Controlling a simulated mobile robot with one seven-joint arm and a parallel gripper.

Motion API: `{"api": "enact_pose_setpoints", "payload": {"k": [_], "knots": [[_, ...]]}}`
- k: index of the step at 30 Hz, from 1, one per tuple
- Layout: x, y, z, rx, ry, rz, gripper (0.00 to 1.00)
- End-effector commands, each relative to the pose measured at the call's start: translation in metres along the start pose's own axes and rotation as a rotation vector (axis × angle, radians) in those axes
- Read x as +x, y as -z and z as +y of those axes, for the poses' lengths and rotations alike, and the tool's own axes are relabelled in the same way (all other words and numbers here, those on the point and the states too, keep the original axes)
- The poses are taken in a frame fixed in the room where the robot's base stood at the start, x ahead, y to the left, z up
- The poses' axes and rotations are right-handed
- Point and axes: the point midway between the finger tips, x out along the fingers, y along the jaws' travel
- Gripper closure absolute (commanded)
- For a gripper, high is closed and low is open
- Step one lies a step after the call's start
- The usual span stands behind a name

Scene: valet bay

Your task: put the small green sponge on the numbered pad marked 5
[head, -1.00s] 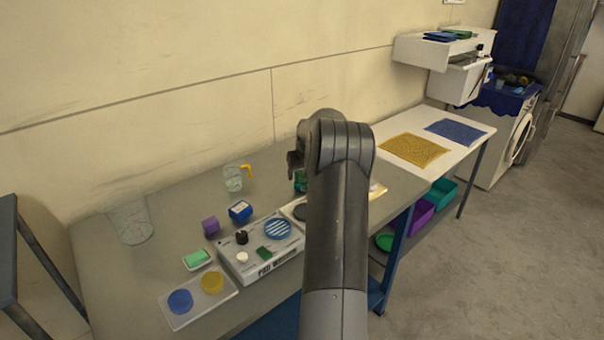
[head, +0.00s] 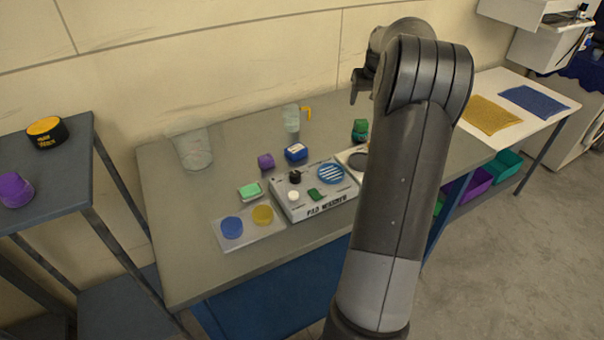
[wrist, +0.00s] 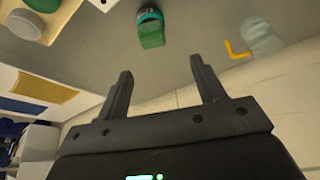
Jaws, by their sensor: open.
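No numbered pad marked 5 can be made out; a blue disc (head: 232,228) and a yellow disc (head: 262,215) lie on a pale board, without readable numbers. My gripper (wrist: 160,68) is open and empty, raised above the table, apart from everything. In the head view my arm hides part of the table.
A grey PAD WASHER box (head: 318,203) stands mid-table. A clear bucket (head: 193,150), a purple block (head: 266,161), a blue tub (head: 296,153) and a clear jug (head: 291,120) stand behind. A dark shelf (head: 75,150) is at left. The table's front left is clear.

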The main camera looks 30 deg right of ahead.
Motion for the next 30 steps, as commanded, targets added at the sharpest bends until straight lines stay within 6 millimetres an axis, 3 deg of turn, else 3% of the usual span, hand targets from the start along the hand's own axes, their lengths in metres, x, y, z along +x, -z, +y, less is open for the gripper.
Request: {"api": "enact_pose_setpoints", "payload": {"k": [4, 8, 15, 21, 30], "knots": [[-0.04, -0.01, -0.057, -0.053, 0.0, 0.008, 0.37], [-0.08, -0.035, -0.114, -0.102, 0.001, 0.014, 0.37], [-0.146, -0.102, -0.198, -0.177, 0.012, 0.032, 0.37], [-0.187, -0.175, -0.246, -0.228, 0.034, 0.052, 0.37], [-0.221, -0.297, -0.283, -0.295, 0.092, 0.083, 0.37]]}}
